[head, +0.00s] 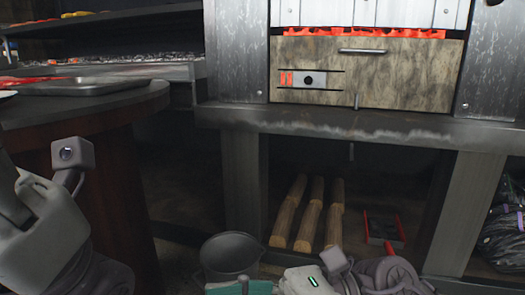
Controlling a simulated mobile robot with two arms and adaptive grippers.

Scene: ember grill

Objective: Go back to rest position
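My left arm comes in at the lower left, with its pale wrist and a small block-shaped camera. The visible part of my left gripper (12,203) is a grey piece cut off by the left edge, so its fingertips are hidden. My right wrist lies low at the bottom middle, in front of the grill's lower shelf. The fingers of my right gripper are not clearly seen. A teal piece (242,287) shows beside that wrist at the bottom edge; I cannot tell whether it is held.
A round dark table (100,112) with a metal tray (85,87) stands at the left. The grill's metal counter (340,125) crosses ahead, with a drawer front (400,78) above. Below are several logs (312,213), a red-edged item (383,228) and a dark bucket (230,255).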

